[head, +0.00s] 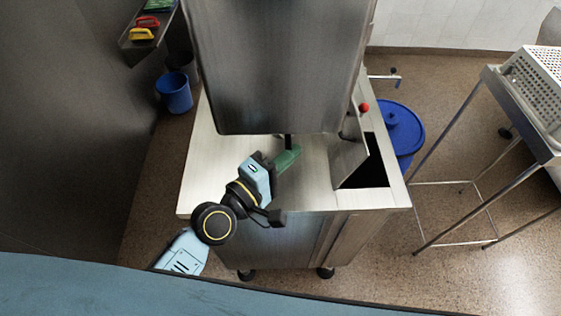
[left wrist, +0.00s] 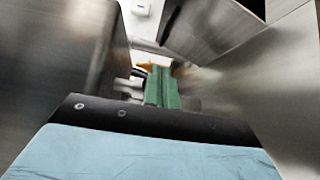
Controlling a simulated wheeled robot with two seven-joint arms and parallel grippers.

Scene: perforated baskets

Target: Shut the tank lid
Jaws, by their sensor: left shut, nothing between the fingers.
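The steel tank (head: 240,185) has a dark rectangular opening at the right of its top. A steel lid (head: 347,160) stands raised along the left side of this opening, so the tank is open there. My left gripper (head: 290,156) has green fingers, shut and empty, over the tank top. It is left of the lid, apart from it in the head view. The green fingers also show together in the left wrist view, between steel surfaces; which of these is the lid I cannot tell. My right gripper is not in view.
A large steel housing (head: 280,70) hangs over the back of the tank top, close to my left gripper. A red knob (head: 364,107) is beside the lid. A blue bin (head: 402,125) stands behind right, and a steel rack with a perforated basket (head: 540,85) is at right.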

